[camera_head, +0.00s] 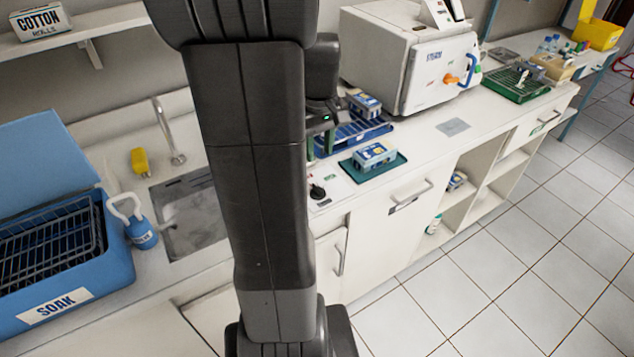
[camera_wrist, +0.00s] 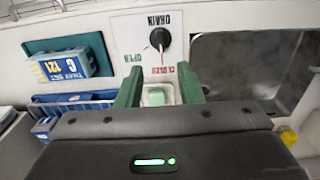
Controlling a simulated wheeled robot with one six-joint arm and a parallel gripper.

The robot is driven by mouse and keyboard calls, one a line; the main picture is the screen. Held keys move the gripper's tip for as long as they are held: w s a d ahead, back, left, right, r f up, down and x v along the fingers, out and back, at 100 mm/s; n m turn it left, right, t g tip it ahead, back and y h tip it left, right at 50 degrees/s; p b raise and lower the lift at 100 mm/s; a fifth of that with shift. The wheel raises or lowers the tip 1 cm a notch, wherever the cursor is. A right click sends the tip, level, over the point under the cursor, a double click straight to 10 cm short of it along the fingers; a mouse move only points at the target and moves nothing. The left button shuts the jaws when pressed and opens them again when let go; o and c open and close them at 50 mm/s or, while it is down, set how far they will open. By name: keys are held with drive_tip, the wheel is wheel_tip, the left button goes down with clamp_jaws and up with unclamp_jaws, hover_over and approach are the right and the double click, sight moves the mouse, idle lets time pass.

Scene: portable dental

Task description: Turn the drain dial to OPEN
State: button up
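The drain dial (camera_wrist: 160,38) is a black knob on a white panel (camera_wrist: 120,27), seen upside down in the wrist view. Its pale mark appears to face the red CLOSED label (camera_wrist: 162,70); the green OPEN label (camera_wrist: 133,57) is to the left. The dial also shows in the head view (camera_head: 317,192), just right of my arm. My gripper (camera_wrist: 160,87) has two green fingers spread apart with the dial beyond their tips, touching nothing that I can see. A small pale green block (camera_wrist: 156,97) shows between the fingers; I cannot tell what it is.
A metal sink (camera_head: 190,215) is beside the panel, partly behind my arm. A green tray (camera_head: 352,172) with a blue-white box (camera_head: 375,155) and a blue rack (camera_head: 362,131) stand near the dial. A blue SOAK tub (camera_head: 100,275) is at left.

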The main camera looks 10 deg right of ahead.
sight(319, 187)
wheel_tip(319, 187, down, 12)
drive_tip(key=shift+r, duration=0.1)
idle(0.4)
clamp_jaws()
